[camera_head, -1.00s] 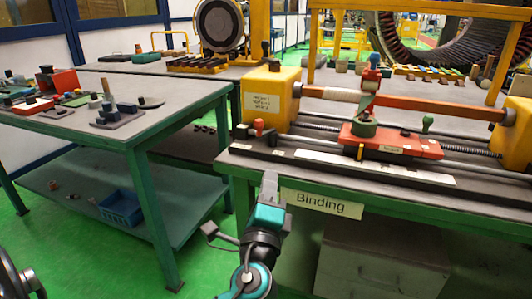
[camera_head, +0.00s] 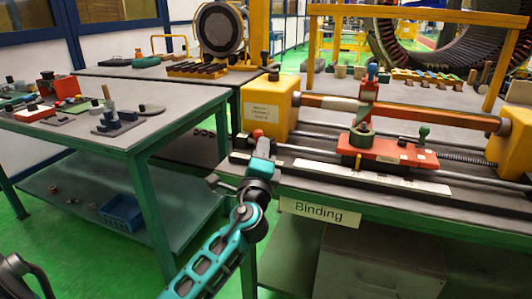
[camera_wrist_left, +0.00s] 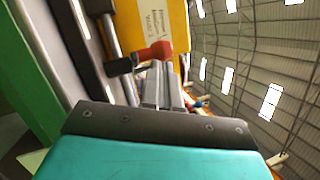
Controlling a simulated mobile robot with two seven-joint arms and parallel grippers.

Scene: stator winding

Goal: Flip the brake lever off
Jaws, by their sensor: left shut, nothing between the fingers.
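A small lever with a red knob (camera_head: 257,133) sits at the front left of the binding machine, below its yellow end block (camera_head: 270,106). In the left wrist view the red knob (camera_wrist_left: 155,50) is just beyond my fingertips, with a dark stub to its left. My left gripper (camera_head: 263,146) is shut and empty, pointing up at the lever from the front. Its closed fingers (camera_wrist_left: 160,75) reach close to the knob in the wrist view; I cannot tell whether they touch it.
The machine bench carries a red carriage (camera_head: 385,150) with a green-knobbed handle, on rails. A "Binding" label (camera_head: 320,212) hangs on the front edge. A table (camera_head: 165,128) with tools stands left. A green floor gap separates the benches.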

